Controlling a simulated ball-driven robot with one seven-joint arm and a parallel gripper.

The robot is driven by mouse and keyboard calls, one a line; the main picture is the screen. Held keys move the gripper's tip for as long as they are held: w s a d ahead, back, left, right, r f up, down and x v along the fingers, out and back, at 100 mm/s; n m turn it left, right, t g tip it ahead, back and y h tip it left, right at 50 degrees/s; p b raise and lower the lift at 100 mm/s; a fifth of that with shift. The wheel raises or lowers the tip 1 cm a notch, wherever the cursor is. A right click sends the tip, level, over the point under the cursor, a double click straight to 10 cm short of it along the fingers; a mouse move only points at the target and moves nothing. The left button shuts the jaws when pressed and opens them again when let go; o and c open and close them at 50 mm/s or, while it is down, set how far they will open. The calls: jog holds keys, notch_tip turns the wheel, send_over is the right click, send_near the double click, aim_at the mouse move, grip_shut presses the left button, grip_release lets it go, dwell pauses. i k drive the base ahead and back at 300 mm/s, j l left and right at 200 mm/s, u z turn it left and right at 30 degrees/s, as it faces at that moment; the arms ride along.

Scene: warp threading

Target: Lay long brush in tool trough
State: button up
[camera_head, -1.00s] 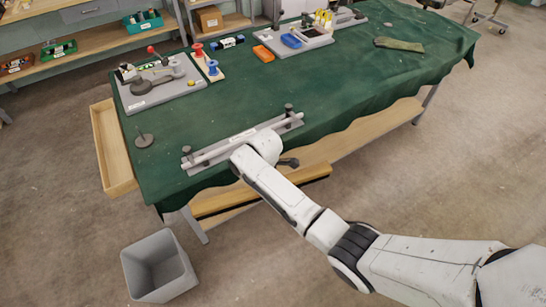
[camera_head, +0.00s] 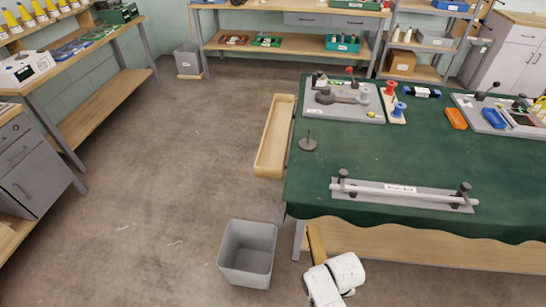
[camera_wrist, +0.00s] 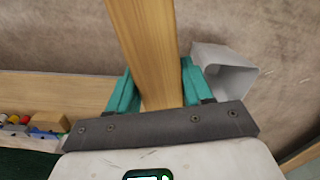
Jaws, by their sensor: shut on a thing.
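The long brush (camera_head: 317,243) shows as a length of pale wood beside the table's front left leg in the head view. In the wrist view its flat wooden body (camera_wrist: 145,45) runs up between the teal fingers of my gripper (camera_wrist: 157,78). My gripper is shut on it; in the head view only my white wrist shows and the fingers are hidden. The brush's bristles are not visible. The tool trough (camera_head: 273,140) is a long, shallow, pale wooden tray along the table's left side. It looks empty. The brush is apart from it, nearer the camera.
A grey bin (camera_head: 247,252) stands on the floor between my wrist and the trough's near end, to the left. The green-covered table (camera_head: 440,150) carries a rod on a grey plate (camera_head: 405,191) near its front edge. The floor left of the trough is clear.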

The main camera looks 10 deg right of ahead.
aim_at(279, 129)
jog(key=i+j+u, duration=0.55)
jog(key=i, duration=0.35)
jog(key=i+j+z, duration=0.55)
jog(key=i+j, duration=0.2)
